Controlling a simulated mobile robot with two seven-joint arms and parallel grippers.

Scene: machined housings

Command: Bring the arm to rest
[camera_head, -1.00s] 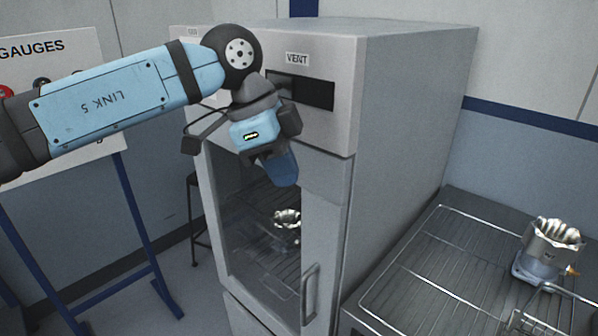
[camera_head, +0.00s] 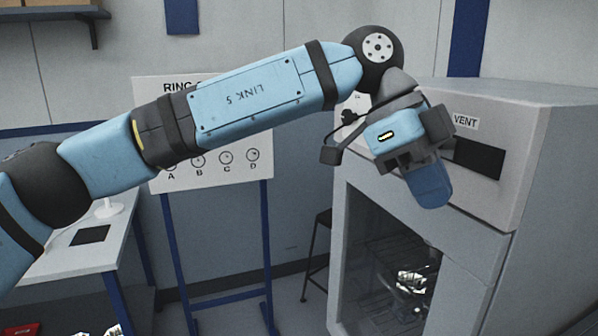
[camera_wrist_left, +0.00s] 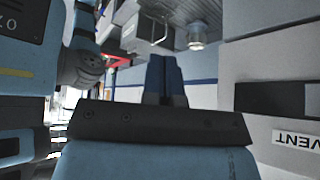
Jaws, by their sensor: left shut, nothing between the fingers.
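My left arm reaches in from the left in the head view, bent at the wrist. My left gripper (camera_head: 429,187) points down and to the right in front of the grey cabinet's upper front. Its blue fingers are shut with nothing between them. They also show side by side in the left wrist view (camera_wrist_left: 164,78). My right gripper is in neither view.
The grey cabinet (camera_head: 545,150) marked VENT stands at the right, close behind the gripper. A shiny metal housing (camera_head: 411,281) sits on a rack behind its window. A gauge board (camera_head: 205,178) on blue legs stands behind my arm. A white table (camera_head: 75,262) is at left.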

